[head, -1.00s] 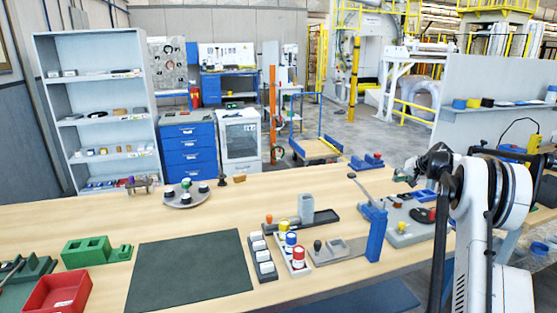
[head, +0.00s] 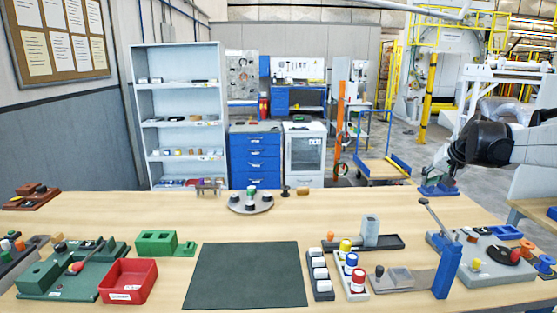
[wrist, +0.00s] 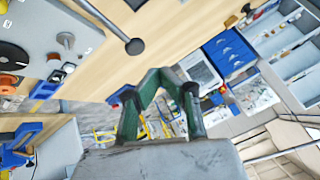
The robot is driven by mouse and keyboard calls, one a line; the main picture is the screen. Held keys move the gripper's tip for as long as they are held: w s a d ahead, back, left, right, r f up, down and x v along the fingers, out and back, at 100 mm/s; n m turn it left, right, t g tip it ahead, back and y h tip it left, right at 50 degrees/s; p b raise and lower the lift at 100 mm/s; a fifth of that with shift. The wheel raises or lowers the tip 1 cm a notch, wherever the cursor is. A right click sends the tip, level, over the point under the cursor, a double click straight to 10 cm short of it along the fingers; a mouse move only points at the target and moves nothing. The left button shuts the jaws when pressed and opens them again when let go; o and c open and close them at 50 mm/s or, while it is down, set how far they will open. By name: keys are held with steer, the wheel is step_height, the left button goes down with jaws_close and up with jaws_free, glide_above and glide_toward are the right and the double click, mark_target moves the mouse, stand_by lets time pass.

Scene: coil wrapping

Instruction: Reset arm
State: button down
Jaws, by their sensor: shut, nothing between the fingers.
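My arm reaches in from the right edge of the head view, with its dark end and gripper (head: 457,155) above the back right of the table. In the wrist view my gripper (wrist: 163,76) shows green fingers with their tips together and nothing held. It is raised clear of the wooden table (head: 350,218), whose surface also shows in the wrist view (wrist: 165,30). A blue fixture (head: 438,188) lies on the table's back right, just below my gripper in the picture.
A grey station with a blue lever post (head: 449,268) stands at front right. A dark green mat (head: 246,275) lies in the middle, with a red bin (head: 128,281) and green blocks (head: 160,243) to its left. A round grey stand (head: 250,203) is behind. Bare wood surrounds the mat's back.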

steer(key=s+a+r+n, duration=0.2)
steer(key=s+a, duration=1.6)
steer(key=s, duration=0.1)
steer(key=s+a+f+n, duration=0.1)
steer(key=s+a+f, duration=0.1)
steer(key=s, duration=0.5)
steer(key=s+a+f, duration=0.3)
steer(key=s+f, duration=0.2)
steer(key=s, duration=0.2)
steer(key=s+a+f+n+h, duration=0.1)
steer(key=s+a+f, duration=0.2)
steer(key=s, duration=0.5)
steer(key=shift+f+n+b, duration=0.3)
